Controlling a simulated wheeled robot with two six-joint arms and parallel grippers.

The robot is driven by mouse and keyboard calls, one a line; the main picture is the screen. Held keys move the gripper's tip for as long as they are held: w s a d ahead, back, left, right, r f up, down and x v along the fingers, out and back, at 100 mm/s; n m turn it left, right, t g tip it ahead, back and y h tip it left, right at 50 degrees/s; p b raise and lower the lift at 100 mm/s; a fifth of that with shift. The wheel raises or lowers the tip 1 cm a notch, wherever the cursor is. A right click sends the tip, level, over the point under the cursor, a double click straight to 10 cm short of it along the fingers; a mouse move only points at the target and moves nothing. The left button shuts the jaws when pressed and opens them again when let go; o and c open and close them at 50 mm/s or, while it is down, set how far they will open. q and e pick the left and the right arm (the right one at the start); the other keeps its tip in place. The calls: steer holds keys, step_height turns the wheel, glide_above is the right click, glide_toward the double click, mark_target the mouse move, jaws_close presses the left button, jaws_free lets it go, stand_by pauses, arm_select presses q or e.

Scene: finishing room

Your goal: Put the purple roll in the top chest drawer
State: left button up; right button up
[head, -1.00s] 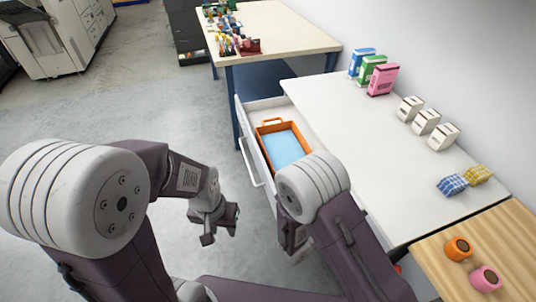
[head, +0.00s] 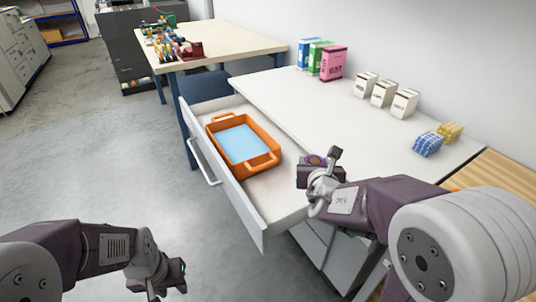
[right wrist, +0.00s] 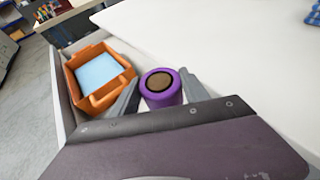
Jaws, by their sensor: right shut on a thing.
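The purple roll (right wrist: 162,92), with a brown core, is upright between the fingers of my right gripper (right wrist: 160,90), which is shut on it. In the head view only a bit of the roll (head: 315,160) shows behind my right gripper (head: 320,172), near the drawer's right end and the chest top's front edge. The top chest drawer (head: 236,205) is pulled open. An orange tray (head: 262,165) with a light blue bottom lies in it. My left gripper (head: 168,280) is low at the lower left, apart from the drawer, fingers apart and empty.
Bare drawer floor (head: 280,193) shows to the right of the tray. The white chest top (head: 300,110) carries several boxes and cartons at the back, plus blue (head: 427,144) and yellow (head: 450,131) packets. A wooden surface (head: 488,172) adjoins at right. A worktable (head: 240,42) stands beyond.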

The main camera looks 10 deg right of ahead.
steer(key=w+a+f+b, duration=0.1)
steer(key=w+a+f, duration=0.1)
steer(key=a+f, duration=0.1)
steer(key=w+a+f+b, duration=0.1)
steer(key=w+a+f, duration=0.1)
steer(key=a+f, duration=0.1)
steer(key=w+a+f, duration=0.3)
steer(key=f, duration=0.2)
steer(key=shift+w+f+b, duration=0.1)
steer(key=shift+f+b, duration=0.05)
steer(key=shift+b, duration=0.25)
steer(key=shift+f+b, duration=0.45)
steer(key=shift+b, duration=0.3)
steer(key=o, duration=1.4)
